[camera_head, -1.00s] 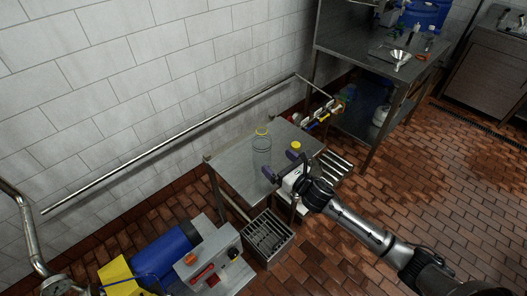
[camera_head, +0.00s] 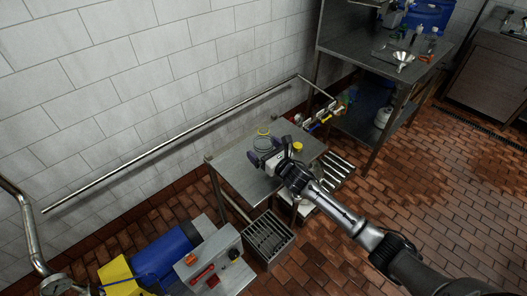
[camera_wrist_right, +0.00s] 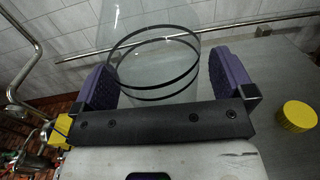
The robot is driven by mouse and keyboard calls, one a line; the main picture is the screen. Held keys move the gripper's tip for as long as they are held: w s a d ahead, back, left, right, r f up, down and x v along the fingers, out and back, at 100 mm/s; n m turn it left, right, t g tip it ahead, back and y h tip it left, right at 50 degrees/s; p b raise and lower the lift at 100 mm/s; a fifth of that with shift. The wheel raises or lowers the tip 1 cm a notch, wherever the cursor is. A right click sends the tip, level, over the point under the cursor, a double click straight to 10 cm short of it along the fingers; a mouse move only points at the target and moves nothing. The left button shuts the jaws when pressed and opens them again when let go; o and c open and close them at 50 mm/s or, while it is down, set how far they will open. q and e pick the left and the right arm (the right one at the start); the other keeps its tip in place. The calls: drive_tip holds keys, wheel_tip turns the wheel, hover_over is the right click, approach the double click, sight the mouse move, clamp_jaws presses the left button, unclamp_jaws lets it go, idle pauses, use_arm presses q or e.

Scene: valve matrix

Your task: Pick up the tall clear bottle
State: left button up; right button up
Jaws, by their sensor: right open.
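In the right wrist view, the bottle (camera_wrist_right: 155,35) with two dark rings stands between the two purple fingers of my right gripper (camera_wrist_right: 165,78). I cannot tell whether either finger touches the glass. My left gripper is not in view.
A pipe (camera_head: 170,148) runs along the wall behind the table. A metal basket (camera_head: 268,237) and a blue motor (camera_head: 168,250) are in front.

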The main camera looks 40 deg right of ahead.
drive_tip(key=c, duration=1)
